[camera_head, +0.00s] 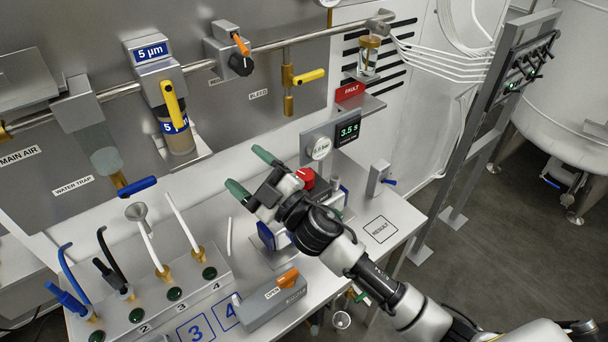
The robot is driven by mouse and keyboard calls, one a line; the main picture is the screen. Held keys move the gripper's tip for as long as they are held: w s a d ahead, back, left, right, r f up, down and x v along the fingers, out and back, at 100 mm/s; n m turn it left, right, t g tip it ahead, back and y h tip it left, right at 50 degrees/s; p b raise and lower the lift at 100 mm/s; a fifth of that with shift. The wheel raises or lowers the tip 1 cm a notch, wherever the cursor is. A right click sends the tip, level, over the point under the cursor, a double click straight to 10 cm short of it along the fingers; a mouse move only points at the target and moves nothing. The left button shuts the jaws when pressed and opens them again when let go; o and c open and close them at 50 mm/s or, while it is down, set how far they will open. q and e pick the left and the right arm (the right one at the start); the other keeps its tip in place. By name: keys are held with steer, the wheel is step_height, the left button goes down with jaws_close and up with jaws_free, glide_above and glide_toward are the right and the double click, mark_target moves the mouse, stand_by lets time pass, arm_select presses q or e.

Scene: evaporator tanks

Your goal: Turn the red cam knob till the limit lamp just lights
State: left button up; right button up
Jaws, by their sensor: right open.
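The red cam knob (306,178) sits on a small device on the bench, just right of my right gripper (251,173). The gripper's hand and wrist partly hide the device. My right gripper has green fingertips, spread apart with nothing between them, and they point up and left, away from the knob. The gripper does not hold the knob. I cannot pick out the limit lamp for certain, so I cannot tell whether it is lit. My left gripper is not seen.
A grey box with an orange OPEN lever (288,277) lies at the bench front. A rack with tubes and green buttons (174,293) is at left. The RESULT square (380,229) is bare.

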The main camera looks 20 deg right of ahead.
steer(key=a+r+n+g+y, duration=0.3)
steer(key=a+n+g+y, duration=0.3)
steer(key=n+g, duration=0.35)
steer(key=n+g+h, duration=0.6)
steer(key=g+h, duration=0.2)
steer(key=h, duration=1.1)
glide_above(305, 174)
steer(key=f, duration=0.2)
steer(key=shift+f, duration=0.1)
step_height(305, 174, down, 9)
steer(key=p, duration=0.3)
steer(key=shift+f, duration=0.75)
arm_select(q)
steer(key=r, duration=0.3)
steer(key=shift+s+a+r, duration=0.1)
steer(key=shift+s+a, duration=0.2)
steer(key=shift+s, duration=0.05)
